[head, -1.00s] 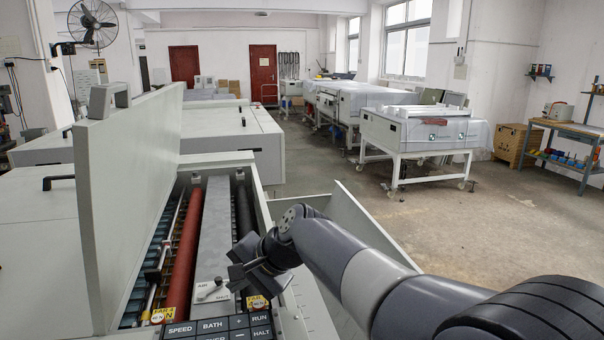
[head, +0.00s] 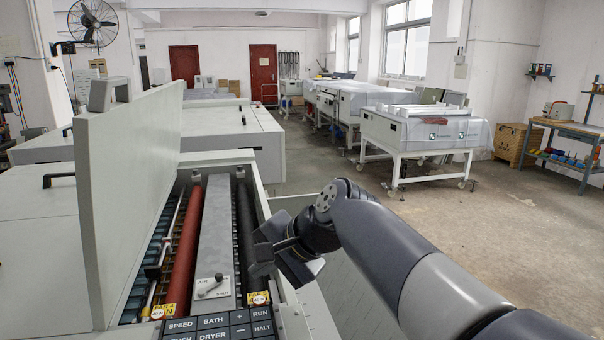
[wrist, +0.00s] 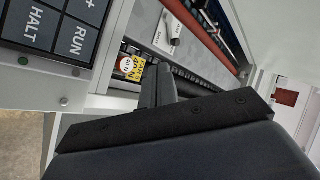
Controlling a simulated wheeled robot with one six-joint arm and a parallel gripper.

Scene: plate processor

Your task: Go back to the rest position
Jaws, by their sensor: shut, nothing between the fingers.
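My gripper (head: 264,244) is over the right edge of the open plate processor (head: 150,165), beside its dark roller. It is shut and holds nothing. In the wrist view my gripper (wrist: 156,84) points at the machine's right inner side, near a yellow label (wrist: 132,68). The air lever (head: 212,286) on the grey bar (head: 214,235) stands to the left of my gripper in the head view. The lever also shows in the wrist view (wrist: 173,40).
The raised lid (head: 120,190) stands at the left of the rollers. A button panel (head: 220,329) is at the machine's near end. A red roller (head: 183,245) lies inside. White wheeled machines (head: 420,130) stand at the back right. The floor (head: 480,230) on the right is clear.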

